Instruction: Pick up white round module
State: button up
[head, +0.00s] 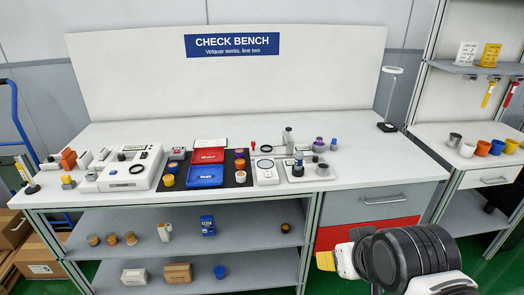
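A small white round piece (467,150) stands on the right-hand side bench in a row of cup-like pieces. It is the clearest white round object in view, but it is too small to tell for sure that it is the module. My gripper (337,261) is at the lower right, in front of the bench's red drawer, with a yellow part at its left end. It is well apart from the bench-top objects. Its fingers are too unclear to tell whether they are open or shut, and I see nothing held.
The check bench (385,165) carries a white tester (130,170), a red bin (207,156), a blue bin (205,177) and several small round parts. Grey, orange and yellow cups flank the white piece. A lamp stand (388,126) rises at the bench's back right. The bench's right end is clear.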

aim_at(240, 175)
jog(key=i+j+z, duration=0.25)
jog(key=j, duration=0.6)
jog(key=j+z, duration=0.25)
jog(key=j, duration=0.6)
jog(key=j+z, duration=0.25)
jog(key=j, duration=0.65)
jog(key=j+z, duration=0.25)
jog(key=j, duration=0.65)
jog(key=k+j+z, duration=0.25)
jog(key=j, duration=0.6)
jog(key=i, duration=0.1)
